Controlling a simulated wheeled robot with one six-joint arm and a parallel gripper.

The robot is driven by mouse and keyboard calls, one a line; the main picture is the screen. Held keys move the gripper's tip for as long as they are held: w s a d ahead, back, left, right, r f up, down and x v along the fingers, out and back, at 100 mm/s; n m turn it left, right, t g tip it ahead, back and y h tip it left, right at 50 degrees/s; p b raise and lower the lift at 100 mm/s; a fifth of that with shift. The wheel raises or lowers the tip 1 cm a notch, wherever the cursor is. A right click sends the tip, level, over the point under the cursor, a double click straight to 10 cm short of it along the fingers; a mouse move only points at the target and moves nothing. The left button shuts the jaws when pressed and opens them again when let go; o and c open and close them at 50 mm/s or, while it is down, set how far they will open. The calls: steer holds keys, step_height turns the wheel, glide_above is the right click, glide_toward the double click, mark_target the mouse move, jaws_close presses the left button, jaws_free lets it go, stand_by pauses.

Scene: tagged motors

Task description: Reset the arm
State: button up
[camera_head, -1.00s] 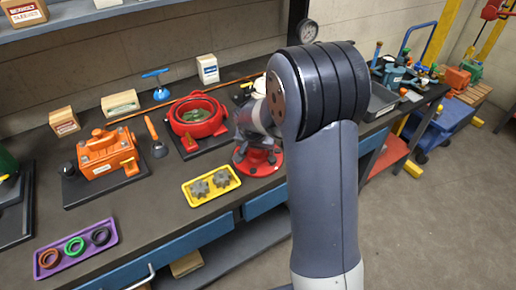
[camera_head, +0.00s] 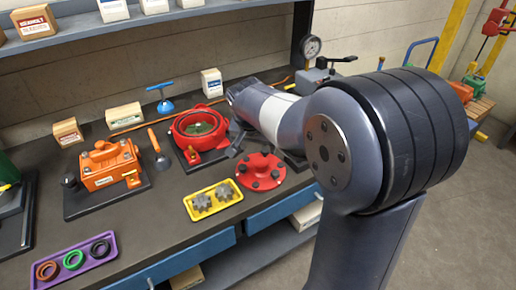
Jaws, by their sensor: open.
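My arm rises from the lower right, and its forearm reaches left over the workbench (camera_head: 150,222). My gripper (camera_head: 236,140) is at the far end of the forearm, just right of the red round housing (camera_head: 203,128). It is small and partly hidden, but it looks open, with nothing seen between its fingers. A red flanged cover (camera_head: 261,171) lies on the bench in front of the gripper, apart from it. An orange motor housing (camera_head: 107,165) sits on a black plate at the left.
A yellow tray (camera_head: 193,215) with gears and a purple tray (camera_head: 66,277) with rings lie along the front. A blue T-handle tool (camera_head: 161,95), small boxes (camera_head: 125,117) and a pressure gauge (camera_head: 311,46) stand behind. A shelf (camera_head: 85,27) overhangs the back.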

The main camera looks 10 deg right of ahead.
mark_target(261, 162)
steer(key=p+x, duration=0.1)
steer(key=x, duration=1.1)
steer(key=shift+r, duration=0.75)
